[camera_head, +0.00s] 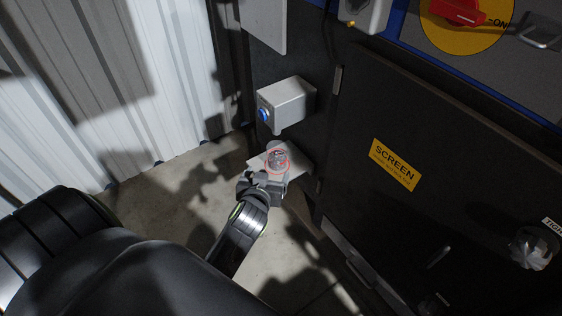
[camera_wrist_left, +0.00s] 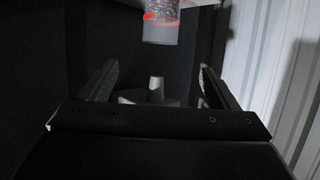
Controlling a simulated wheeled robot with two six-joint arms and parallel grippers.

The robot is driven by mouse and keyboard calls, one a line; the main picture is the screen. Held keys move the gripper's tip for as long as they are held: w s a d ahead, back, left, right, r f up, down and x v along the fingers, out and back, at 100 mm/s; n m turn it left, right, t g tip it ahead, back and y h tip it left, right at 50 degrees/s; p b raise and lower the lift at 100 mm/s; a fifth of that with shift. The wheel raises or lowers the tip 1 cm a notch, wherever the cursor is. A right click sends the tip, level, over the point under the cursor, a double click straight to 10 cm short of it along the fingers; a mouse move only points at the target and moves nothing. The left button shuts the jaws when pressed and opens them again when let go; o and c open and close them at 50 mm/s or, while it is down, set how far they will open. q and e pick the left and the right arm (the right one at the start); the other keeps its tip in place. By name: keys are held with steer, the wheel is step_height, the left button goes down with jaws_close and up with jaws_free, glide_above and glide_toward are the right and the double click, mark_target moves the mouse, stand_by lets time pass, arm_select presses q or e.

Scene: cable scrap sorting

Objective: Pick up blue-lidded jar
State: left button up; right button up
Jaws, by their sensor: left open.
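A small clear round jar (camera_head: 277,158) with a red ring sits on a small light shelf (camera_head: 298,161) in the head view. No blue lid can be made out on it. In the left wrist view, a cylinder with a red band and speckled contents (camera_wrist_left: 161,20) shows at the top centre, with a grey end towards the fingers; it looks like the same jar. My left gripper (camera_head: 264,182) is open at the near edge of the shelf, close to the jar. In the wrist view its fingers (camera_wrist_left: 155,84) stand apart, with the jar beyond them. My right gripper is not in view.
A grey box with a blue button (camera_head: 290,101) juts out just above the shelf. A dark cabinet with a yellow SCREEN label (camera_head: 396,164) fills the right side. A pale corrugated wall (camera_head: 150,80) stands at the left. The concrete floor (camera_head: 180,185) below is clear.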

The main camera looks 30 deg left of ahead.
mark_target(275, 157)
arm_select(q)
steer(key=b+x, duration=0.2)
steer(key=x, duration=0.8)
steer(key=shift+f, duration=0.25)
steer(key=b+x, duration=0.1)
steer(key=x, duration=0.3)
steer(key=b+x, duration=0.1)
steer(key=x, duration=0.1)
steer(key=shift+s+d+f+b, duration=0.1)
steer(key=shift+f+b, duration=0.15)
steer(key=shift+b, duration=0.05)
steer(key=shift+w, duration=0.3)
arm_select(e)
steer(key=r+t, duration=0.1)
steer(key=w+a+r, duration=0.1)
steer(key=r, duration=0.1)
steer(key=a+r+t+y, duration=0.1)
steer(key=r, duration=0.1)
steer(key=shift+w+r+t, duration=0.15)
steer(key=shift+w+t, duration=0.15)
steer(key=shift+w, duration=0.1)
arm_select(q)
steer(key=c, duration=1.3)
